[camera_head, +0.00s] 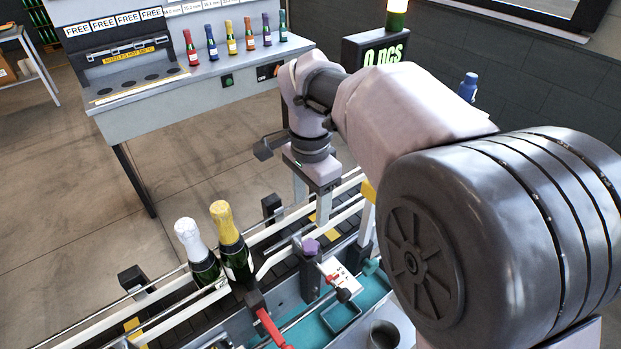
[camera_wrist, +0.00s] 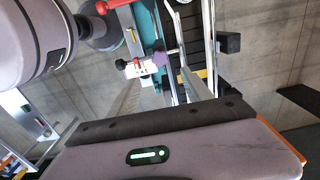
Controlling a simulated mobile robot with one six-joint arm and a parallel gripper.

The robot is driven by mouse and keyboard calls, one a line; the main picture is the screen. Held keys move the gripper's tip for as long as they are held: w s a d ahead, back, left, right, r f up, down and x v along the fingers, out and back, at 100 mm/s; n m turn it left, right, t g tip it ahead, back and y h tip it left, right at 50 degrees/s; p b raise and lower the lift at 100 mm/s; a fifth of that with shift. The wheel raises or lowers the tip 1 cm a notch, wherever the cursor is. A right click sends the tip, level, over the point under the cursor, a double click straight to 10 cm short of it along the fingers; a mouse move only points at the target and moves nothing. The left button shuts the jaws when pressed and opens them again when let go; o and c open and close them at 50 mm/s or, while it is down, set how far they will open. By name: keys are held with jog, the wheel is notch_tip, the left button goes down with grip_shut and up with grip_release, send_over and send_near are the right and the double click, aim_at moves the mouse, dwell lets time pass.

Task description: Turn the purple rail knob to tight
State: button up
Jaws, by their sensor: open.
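The purple rail knob (camera_head: 310,246) sits on top of a dark post beside the conveyor's guide rail in the head view. In the wrist view the purple knob (camera_wrist: 160,58) shows beyond the fingertips, near the white label. My gripper (camera_head: 315,208) is open and empty, pointing down above and slightly behind the knob. In the wrist view my gripper's (camera_wrist: 163,90) two pale fingers are spread apart, and the knob lies in line with the gap between them. The fingers do not appear to touch the knob. Its tight or loose setting cannot be read.
A white marked plate (camera_head: 340,273) with red and black parts is beside the knob. A white-topped bottle (camera_head: 195,250) and a gold-topped bottle (camera_head: 231,240) stand on the conveyor to the left. A red lever (camera_head: 270,328) and teal tray (camera_head: 343,316) are in front.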

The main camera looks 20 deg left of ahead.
notch_tip(320, 180, up, 5)
jog(key=shift+f+p, duration=0.15)
jog(key=shift+p, duration=0.3)
